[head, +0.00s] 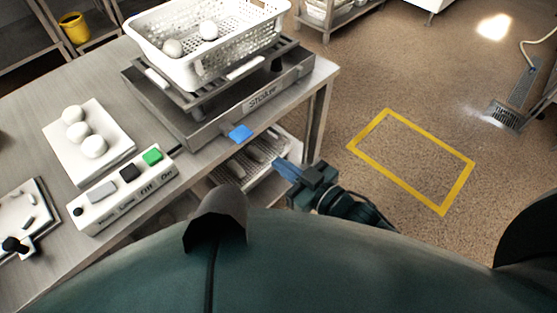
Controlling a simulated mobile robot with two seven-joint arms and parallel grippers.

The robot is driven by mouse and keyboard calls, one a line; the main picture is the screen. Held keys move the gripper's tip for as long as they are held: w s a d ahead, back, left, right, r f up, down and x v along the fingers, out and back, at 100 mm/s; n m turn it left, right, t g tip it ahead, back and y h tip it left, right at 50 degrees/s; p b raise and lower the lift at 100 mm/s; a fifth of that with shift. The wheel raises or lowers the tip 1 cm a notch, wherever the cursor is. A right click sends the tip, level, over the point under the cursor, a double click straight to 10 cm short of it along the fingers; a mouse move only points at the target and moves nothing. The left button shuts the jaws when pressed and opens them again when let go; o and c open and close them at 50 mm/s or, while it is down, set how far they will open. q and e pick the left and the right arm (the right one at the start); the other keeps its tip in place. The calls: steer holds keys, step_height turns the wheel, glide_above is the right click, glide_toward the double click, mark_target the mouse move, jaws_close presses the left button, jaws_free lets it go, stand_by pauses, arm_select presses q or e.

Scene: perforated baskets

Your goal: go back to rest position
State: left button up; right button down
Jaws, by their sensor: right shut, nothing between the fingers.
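My right gripper (283,167) shows in the head view, low beside the steel table (215,160) and in front of its lower shelf. Its blue fingers are shut with nothing between them. It is apart from the white basket on the table. My left gripper is not in view.
A white perforated basket (154,52) with white balls inside stands on a metal shaker (190,128). A white plate (63,141) with three white balls and a button box (120,198) are on the table. A yellow floor outline (458,189) encloses clear floor at right.

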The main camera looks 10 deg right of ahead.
stand_by(0.4)
